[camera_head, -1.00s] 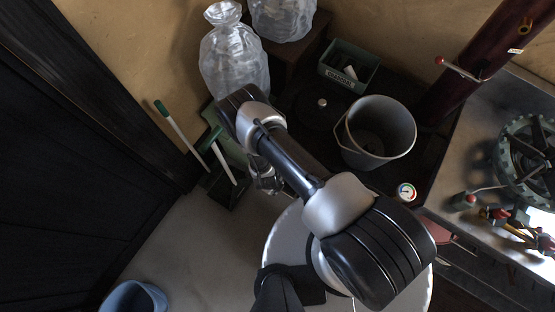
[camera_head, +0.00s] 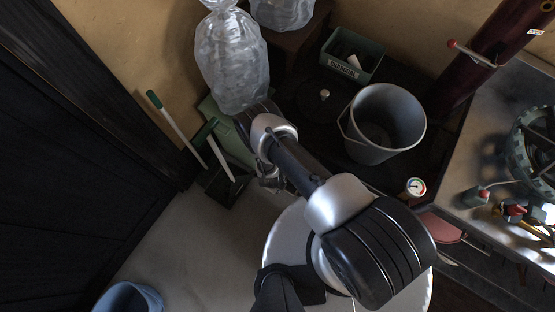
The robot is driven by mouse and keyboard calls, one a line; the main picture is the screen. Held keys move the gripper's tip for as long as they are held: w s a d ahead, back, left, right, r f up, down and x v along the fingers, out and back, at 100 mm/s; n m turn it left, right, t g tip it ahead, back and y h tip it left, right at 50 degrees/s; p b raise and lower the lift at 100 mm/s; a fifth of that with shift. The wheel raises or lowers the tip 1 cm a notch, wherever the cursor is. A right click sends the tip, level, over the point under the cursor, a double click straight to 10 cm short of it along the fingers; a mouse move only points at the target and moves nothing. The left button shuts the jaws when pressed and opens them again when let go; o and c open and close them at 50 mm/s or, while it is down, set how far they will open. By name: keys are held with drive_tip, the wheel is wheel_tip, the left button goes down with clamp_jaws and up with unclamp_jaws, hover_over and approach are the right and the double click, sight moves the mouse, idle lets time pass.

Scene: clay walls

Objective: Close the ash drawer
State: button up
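I cannot make out the ash drawer; no drawer front shows clearly. A dark stove-like body (camera_head: 310,103) with a small knob on top stands beyond my arm, and its lower front is hidden by the arm or in shadow. A round dial gauge (camera_head: 416,187) shows at its right front. My gripper (camera_head: 269,181) hangs below the arm, pointing down near the shadowed front of this body. It is small, dark and partly covered by the arm, so I cannot tell its opening or whether it touches anything.
A grey bucket (camera_head: 384,122) and a green box (camera_head: 349,57) stand on the dark top. Clear plastic bags (camera_head: 236,62) are behind. A dustpan (camera_head: 223,187) and long handles lie left of my gripper. A workbench (camera_head: 480,130) is right. Pale floor (camera_head: 190,245) is free at lower left.

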clamp_jaws()
idle(0.6)
